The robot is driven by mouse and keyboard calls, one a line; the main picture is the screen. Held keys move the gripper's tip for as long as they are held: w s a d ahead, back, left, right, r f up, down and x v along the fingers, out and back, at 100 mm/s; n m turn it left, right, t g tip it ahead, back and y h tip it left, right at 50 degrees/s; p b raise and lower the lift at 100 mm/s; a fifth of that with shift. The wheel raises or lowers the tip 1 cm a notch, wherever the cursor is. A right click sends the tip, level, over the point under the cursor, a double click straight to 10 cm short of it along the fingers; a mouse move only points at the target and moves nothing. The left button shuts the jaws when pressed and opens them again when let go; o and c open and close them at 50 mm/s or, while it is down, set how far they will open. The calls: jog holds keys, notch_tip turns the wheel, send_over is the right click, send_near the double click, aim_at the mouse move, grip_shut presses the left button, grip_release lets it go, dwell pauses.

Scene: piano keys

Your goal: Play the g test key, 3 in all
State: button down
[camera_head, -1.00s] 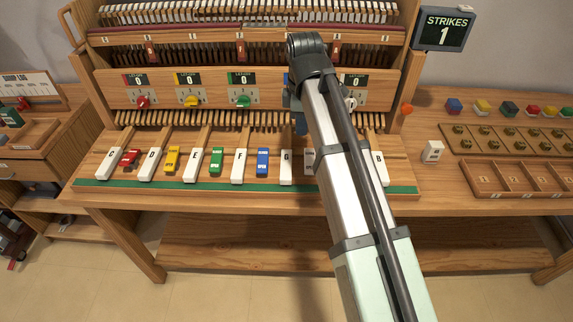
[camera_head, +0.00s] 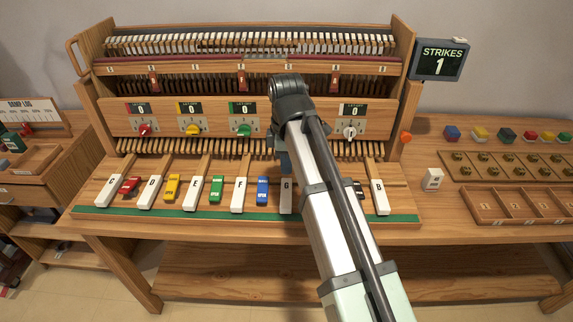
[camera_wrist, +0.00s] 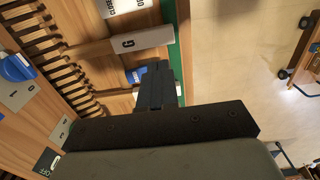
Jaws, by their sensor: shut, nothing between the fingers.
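The G key (camera_head: 286,197) is a white key with a wooden rear part, right of the blue block in the head view. Its label also shows in the wrist view, where the G key (camera_wrist: 145,40) lies just beyond my fingertips. My gripper (camera_wrist: 158,68) is shut and empty, pointing down. In the head view my gripper (camera_head: 284,160) is over the rear part of the G key, partly hidden by my arm. Whether it touches the key cannot be told. The STRIKES display (camera_head: 442,60) reads 1.
White keys C (camera_head: 110,195), D, E and F (camera_head: 239,195) lie left, with red, yellow, green and blue (camera_head: 263,190) blocks between them. My arm covers the key right of G; B (camera_head: 379,197) is further right. The hammer frame (camera_head: 250,85) stands behind.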

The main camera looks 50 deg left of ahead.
aim_at(286, 202)
notch_tip(286, 202, down, 11)
jog(key=shift+f, duration=0.2)
dwell(0.3)
jog(key=shift+s+d+f, duration=0.15)
jog(key=shift+d+f, duration=0.05)
jog(key=shift+f, duration=0.25)
jog(key=shift+a, duration=0.1)
jog(key=shift+r, duration=0.75)
